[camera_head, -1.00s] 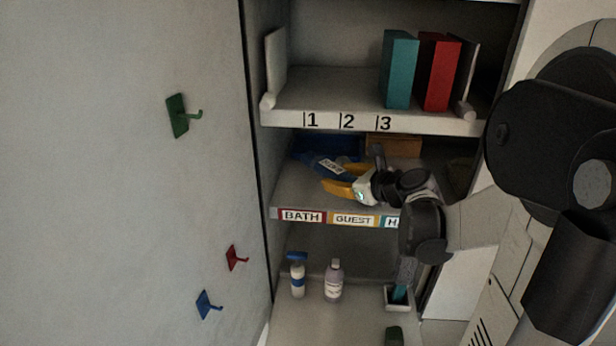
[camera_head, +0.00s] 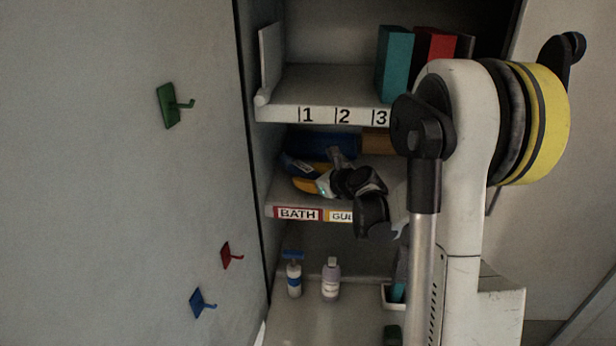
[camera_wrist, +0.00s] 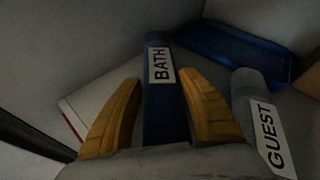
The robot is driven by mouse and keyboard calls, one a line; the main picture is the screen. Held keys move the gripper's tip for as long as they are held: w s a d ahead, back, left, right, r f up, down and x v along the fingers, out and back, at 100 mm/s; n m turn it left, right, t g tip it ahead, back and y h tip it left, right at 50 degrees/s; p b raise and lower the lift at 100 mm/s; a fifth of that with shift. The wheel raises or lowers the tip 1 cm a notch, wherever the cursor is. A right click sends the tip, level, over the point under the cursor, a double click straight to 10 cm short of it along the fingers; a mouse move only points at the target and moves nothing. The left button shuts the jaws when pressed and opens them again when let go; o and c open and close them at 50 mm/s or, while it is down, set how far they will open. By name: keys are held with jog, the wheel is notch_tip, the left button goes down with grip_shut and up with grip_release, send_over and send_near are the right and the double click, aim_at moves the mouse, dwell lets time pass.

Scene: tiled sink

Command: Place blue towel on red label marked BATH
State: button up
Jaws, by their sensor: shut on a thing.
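The blue towel (camera_head: 299,164) is rolled and sits over the left part of the middle shelf in the head view. In the wrist view the towel (camera_wrist: 160,100) bears a white BATH tag. My gripper (camera_head: 306,178) has yellow fingers, one on each side of the towel, and is shut on it; in the wrist view my gripper (camera_wrist: 158,80) shows close up. The red BATH label (camera_head: 297,213) is on the shelf's front edge, below the towel in the picture. I cannot tell whether the towel touches the shelf.
A grey roll tagged GUEST (camera_wrist: 262,120) lies close right of my gripper. A blue bin (camera_wrist: 235,50) is behind. The cabinet's left wall (camera_head: 258,120) is near. The numbered shelf (camera_head: 335,114) is above; bottles (camera_head: 331,280) stand below. My arm covers the right labels.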

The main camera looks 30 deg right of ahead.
jog(key=o, duration=0.8)
jog(key=shift+f, duration=0.2)
jog(key=o, duration=0.3)
jog(key=shift+o, duration=0.2)
jog(key=shift+r, duration=0.1)
jog(key=shift+r, duration=0.15)
jog(key=p+v, duration=0.1)
jog(key=v, duration=1.1)
